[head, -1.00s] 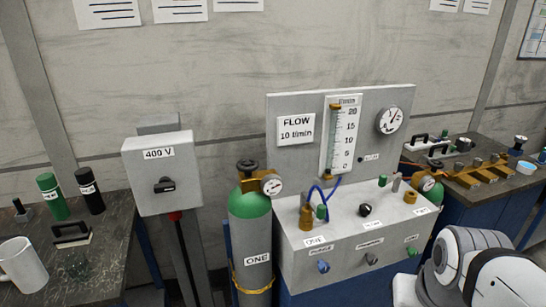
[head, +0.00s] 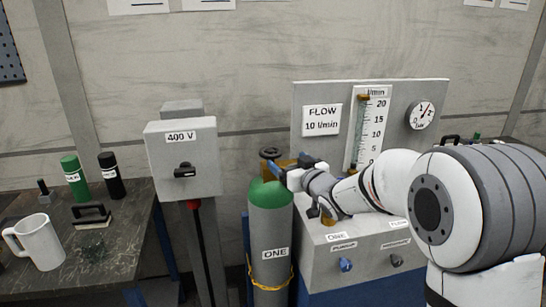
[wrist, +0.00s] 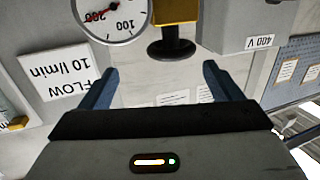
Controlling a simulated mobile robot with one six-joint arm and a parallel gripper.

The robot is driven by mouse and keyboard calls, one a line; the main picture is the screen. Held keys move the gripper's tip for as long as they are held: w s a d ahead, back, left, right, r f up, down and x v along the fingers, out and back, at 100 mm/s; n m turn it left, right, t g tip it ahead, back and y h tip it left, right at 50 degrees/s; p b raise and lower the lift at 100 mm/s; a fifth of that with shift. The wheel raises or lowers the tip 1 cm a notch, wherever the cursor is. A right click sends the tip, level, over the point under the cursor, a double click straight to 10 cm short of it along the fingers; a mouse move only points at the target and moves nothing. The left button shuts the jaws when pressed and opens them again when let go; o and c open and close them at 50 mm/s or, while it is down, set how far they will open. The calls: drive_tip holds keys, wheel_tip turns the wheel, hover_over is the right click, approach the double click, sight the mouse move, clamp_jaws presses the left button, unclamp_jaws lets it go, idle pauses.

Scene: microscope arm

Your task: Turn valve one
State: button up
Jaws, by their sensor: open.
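Valve one is the dark handwheel (head: 270,153) on top of the green-shouldered grey gas cylinder labelled ONE (head: 270,225). My gripper (head: 279,169) reaches in from the right, close to the wheel, and partly covers the brass fitting and gauge there. In the wrist view, which is upside down, the blue fingers of my gripper (wrist: 160,70) are spread and empty. The dark handwheel (wrist: 172,48) lies beyond the fingertips, between their lines, under a brass block (wrist: 175,12) in the picture. I cannot tell whether a finger touches it.
A 400 V switch box (head: 182,165) on a post stands left of the cylinder. The flow panel (head: 440,95) and its grey console (head: 370,255) stand to the right, partly behind my arm. A bench (head: 125,215) with a mug (head: 40,242) is at far left.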

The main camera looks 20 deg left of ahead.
sight(265, 147)
drive_tip(key=shift+w+a+f+y, duration=0.1)
drive_tip(key=shift+a+y, duration=0.4)
drive_tip(key=shift+a, duration=0.6)
drive_tip(key=p+x, duration=0.1)
drive_tip(key=x, duration=0.6)
drive_tip(key=shift+f+p, duration=0.1)
drive_tip(key=shift+p, duration=0.3)
